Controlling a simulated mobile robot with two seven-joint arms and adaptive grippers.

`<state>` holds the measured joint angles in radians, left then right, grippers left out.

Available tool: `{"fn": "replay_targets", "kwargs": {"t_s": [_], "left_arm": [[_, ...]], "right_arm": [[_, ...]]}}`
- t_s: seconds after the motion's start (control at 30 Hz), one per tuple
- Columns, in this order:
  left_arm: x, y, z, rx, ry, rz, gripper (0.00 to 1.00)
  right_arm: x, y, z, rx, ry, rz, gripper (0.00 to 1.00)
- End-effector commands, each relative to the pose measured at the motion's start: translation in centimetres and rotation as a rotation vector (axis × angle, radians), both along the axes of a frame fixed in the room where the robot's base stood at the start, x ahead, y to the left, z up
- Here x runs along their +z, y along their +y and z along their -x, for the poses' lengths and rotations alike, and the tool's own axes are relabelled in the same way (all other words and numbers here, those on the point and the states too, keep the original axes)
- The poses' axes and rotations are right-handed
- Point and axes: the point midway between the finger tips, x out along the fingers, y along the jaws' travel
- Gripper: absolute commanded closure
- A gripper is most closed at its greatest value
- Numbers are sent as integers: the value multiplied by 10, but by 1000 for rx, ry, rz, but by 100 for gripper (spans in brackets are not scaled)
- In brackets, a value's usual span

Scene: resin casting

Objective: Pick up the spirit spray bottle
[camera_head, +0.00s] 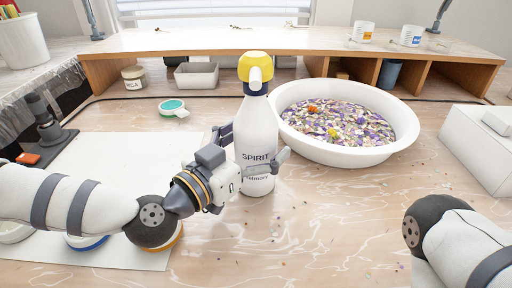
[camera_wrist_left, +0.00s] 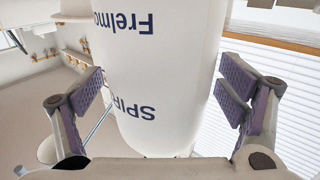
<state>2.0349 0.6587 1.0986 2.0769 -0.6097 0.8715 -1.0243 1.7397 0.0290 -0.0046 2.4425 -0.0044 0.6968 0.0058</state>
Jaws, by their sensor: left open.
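The spirit spray bottle (camera_head: 257,128) is white with a yellow and white spray head and stands upright on the table in the head view. Its label reads SPIRIT. My left gripper (camera_head: 252,152) is at the bottle's lower body, with a finger on either side. In the left wrist view the bottle (camera_wrist_left: 158,75) fills the middle, between the open purple-padded fingers of my left gripper (camera_wrist_left: 165,95). Gaps show between both pads and the bottle. My right arm shows at the lower right of the head view, but its gripper is out of frame.
A white basin (camera_head: 390,150) of colourful chips stands close behind the bottle, to the right. A teal-lidded tub (camera_head: 173,107) and a grey tray (camera_head: 196,76) are behind to the left. A white box (camera_head: 478,150) stands at the right. The front middle of the table is clear.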

Motion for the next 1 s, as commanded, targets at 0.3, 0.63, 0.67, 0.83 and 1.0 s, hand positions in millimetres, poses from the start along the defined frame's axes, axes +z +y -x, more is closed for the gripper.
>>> {"fn": "replay_targets", "kwargs": {"t_s": [0.3, 0.63, 0.67, 0.83, 1.0], "left_arm": [[0, -1, -1, 0, -1, -1, 37], [1, -1, -1, 0, -4, 0, 76], [1, -1, -1, 0, -4, 0, 76], [11, -1, -1, -1, -7, 1, 76], [47, 1, 5, -2, -14, 0, 76]], "right_arm": [[0, 0, 0, 0, 0, 0, 60], [0, 0, 0, 0, 0, 0, 60], [0, 0, 0, 0, 0, 0, 60], [2, 0, -2, 0, -5, 0, 60], [12, 0, -9, 0, -27, 0, 60]]}}
